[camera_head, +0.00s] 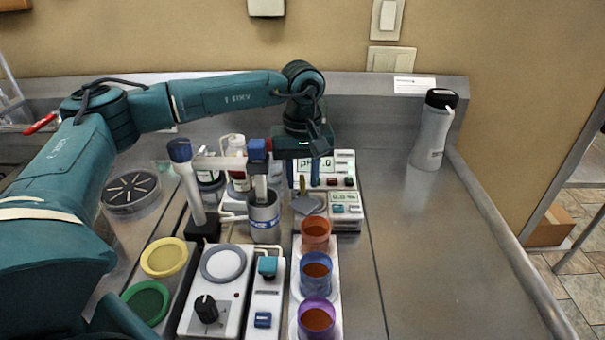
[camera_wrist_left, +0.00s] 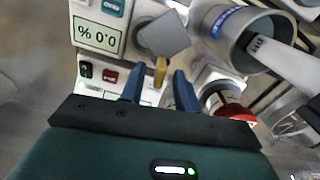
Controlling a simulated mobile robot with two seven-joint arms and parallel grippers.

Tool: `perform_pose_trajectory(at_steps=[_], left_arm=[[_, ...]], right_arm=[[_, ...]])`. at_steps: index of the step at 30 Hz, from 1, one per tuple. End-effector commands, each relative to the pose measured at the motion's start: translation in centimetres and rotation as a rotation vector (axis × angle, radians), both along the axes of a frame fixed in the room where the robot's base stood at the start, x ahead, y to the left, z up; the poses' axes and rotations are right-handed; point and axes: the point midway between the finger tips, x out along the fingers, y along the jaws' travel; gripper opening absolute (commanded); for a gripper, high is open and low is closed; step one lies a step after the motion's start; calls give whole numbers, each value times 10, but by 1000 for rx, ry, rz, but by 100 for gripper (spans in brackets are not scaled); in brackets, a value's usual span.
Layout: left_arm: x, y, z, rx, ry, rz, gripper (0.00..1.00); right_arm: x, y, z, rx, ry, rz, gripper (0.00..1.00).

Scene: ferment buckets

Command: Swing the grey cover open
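The grey cover (camera_head: 305,205) is a small square plate on the white meter (camera_head: 346,207) whose display reads 0.0 %. I cannot tell how far the cover is tilted. My left gripper (camera_head: 303,174) points down above and behind the cover. My right gripper is not in view.
A metal cup (camera_head: 264,218) under a stirrer stands close left of the cover. Orange, blue and purple cups (camera_head: 316,267) stand in a row in front. A pH meter (camera_head: 342,167) is behind. A white bottle (camera_head: 433,135) stands back right; the bench's right side is clear.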

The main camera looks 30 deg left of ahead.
Motion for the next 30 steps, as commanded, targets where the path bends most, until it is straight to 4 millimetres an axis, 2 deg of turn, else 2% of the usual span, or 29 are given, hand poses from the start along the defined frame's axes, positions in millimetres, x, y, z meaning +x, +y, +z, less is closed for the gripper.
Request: perform_pose_trajectory(at_steps=[4,16,30], left_arm=[[0,0,0,0,0,0,32],[0,0,0,0,0,0,0],[0,0,1,-1,1,0,0]], right_arm=[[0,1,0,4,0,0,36],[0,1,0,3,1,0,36],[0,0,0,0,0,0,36]])
